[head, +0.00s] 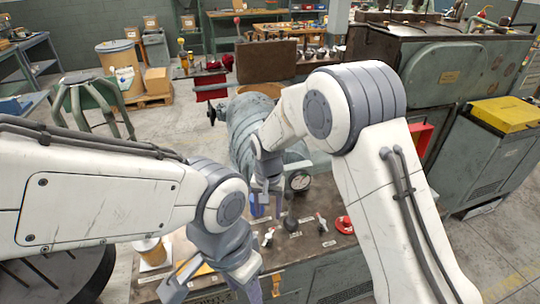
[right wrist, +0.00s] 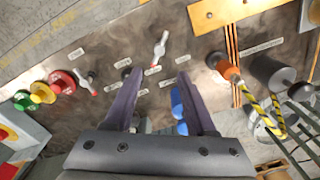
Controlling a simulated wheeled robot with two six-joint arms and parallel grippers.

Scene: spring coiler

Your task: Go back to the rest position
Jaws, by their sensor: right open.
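My left gripper (head: 213,290) is at the bottom of the head view, over the near left part of the panel. Its fingers are spread, and I see nothing held in them.
The panel carries small levers (head: 321,222) and a red knob (head: 344,225). In the right wrist view, red, yellow and green buttons (right wrist: 42,92) stand at the left, and an orange-based part (right wrist: 222,65) stands at the right. A green stool (head: 85,90) stands on open floor.

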